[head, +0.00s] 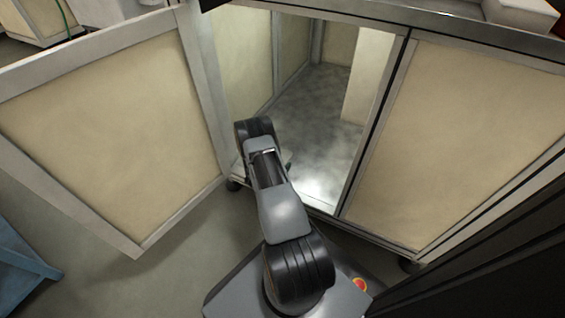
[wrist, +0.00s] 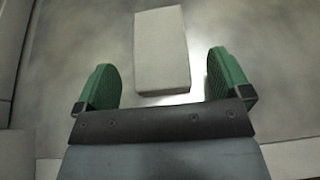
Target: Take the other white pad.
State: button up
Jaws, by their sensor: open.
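A white pad (wrist: 163,42), a pale rectangular block, lies on the grey cabinet floor in the wrist view. My gripper (wrist: 161,66) is open, with its two green fingers spread to the left and right of the pad's near part. There is a gap between each finger and the pad, and nothing is held. In the head view my arm reaches into the open cabinet.
The cabinet floor (head: 318,118) is otherwise mostly bare. A cream upright panel (head: 369,77) stands inside at the right. The left door (head: 115,125) is swung open and the right door (head: 455,140) is closed. A blue object (head: 22,268) sits at the lower left.

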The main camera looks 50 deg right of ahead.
jog(key=b+x, duration=0.1)
jog(key=x, duration=0.2)
jog(key=shift+f, duration=0.1)
jog(key=c, duration=1)
